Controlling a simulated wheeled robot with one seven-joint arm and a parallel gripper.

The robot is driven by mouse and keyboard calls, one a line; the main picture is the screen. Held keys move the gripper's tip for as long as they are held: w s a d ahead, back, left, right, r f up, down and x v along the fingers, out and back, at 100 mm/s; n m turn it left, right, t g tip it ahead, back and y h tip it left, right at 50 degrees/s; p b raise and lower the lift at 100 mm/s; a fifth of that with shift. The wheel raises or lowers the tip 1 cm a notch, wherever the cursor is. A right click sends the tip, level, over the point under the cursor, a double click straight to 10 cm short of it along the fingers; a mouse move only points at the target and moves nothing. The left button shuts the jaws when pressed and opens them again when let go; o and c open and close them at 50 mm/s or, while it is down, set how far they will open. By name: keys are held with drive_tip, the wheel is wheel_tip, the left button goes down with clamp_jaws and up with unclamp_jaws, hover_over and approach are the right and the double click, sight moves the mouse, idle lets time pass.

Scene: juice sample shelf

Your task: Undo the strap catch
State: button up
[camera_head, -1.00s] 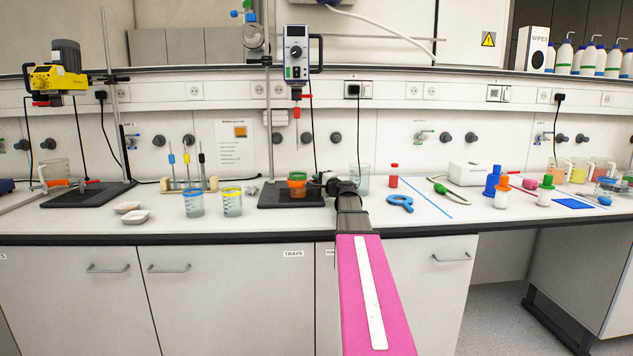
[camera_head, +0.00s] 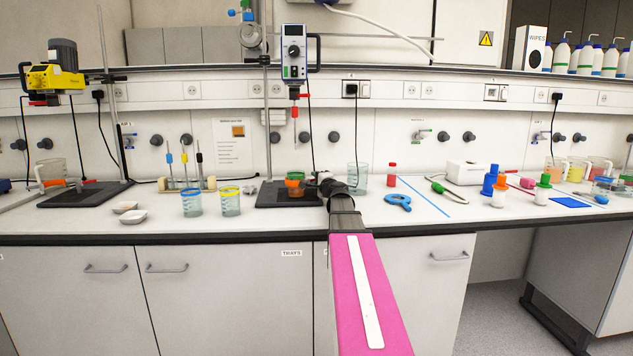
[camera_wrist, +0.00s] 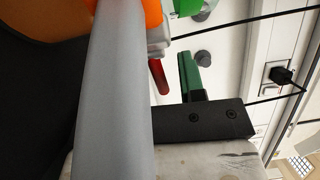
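An orange-banded beaker with a green rim (camera_head: 295,178) stands on the black base plate (camera_head: 268,197) under the overhead stirrer (camera_head: 295,55). My gripper (camera_head: 322,179) is just right of this beaker, at about its height. The fingers are too small and dark there to tell their gap. In the wrist view, a thick grey cylinder (camera_wrist: 112,110) fills the middle, with an orange part (camera_wrist: 150,12) at its top. A small red piece (camera_wrist: 158,77) is beside it. A dark bar with two screws and a green piece (camera_wrist: 192,78) is right of that. I cannot make out the strap catch clearly.
A clear beaker (camera_head: 358,177) stands close behind my gripper on the right. Two graduated beakers (camera_head: 192,203) stand left of the base plate. The counter's front edge runs below my arm.

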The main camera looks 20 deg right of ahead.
drive_tip(key=s, duration=0.7)
drive_tip(key=s+d, duration=0.1)
drive_tip(key=s, duration=0.2)
drive_tip(key=shift+s+f, duration=0.3)
drive_tip(key=shift+s, duration=0.05)
